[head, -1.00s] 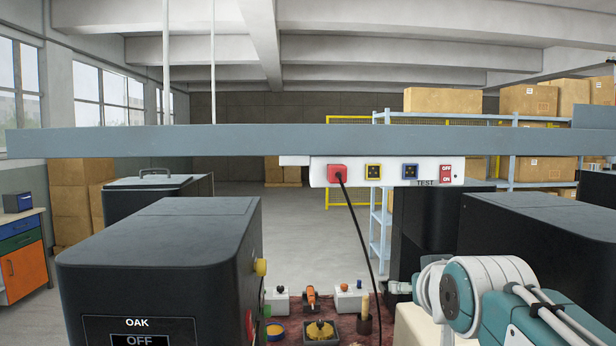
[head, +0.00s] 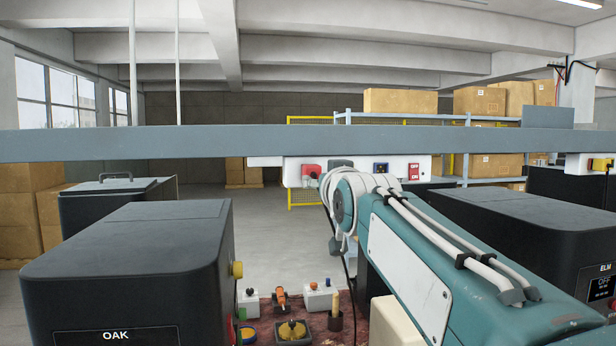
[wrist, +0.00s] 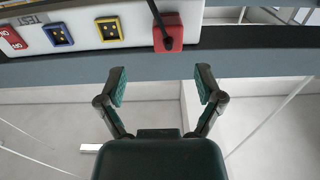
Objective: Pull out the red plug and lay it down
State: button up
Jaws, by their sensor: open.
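The red plug (head: 311,171) sits in the left socket of the white power strip (head: 293,175), which hangs under a grey rail. A black cord hangs down from it, partly behind my arm. In the wrist view the plug (wrist: 169,33) and the strip (wrist: 90,12) appear upside down. My gripper (wrist: 161,84) is open and empty. Its two green-padded fingers point toward the plug, which lies beyond the tips, roughly between them and a little right of centre. They do not touch it. My arm hides the gripper in the head view.
The grey rail (head: 180,145) spans the view above the strip. Black machines stand left (head: 130,250) and right (head: 500,235). A red-brown mat (head: 266,308) below holds several small items. Blue and yellow sockets (wrist: 57,35) and a red switch (wrist: 12,37) share the strip.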

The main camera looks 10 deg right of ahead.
aim_at(314, 176)
jog(key=w, duration=0.8)
jog(key=shift+w+a+f, duration=0.1)
jog(key=shift+w+a, duration=0.1)
jog(key=shift+a, duration=0.1)
jog(key=shift+w, duration=0.2)
jog(key=shift+w+a, duration=0.15)
jog(key=shift+a, duration=0.25)
jog(key=shift+d, duration=0.25)
jog(key=shift+c, duration=0.3)
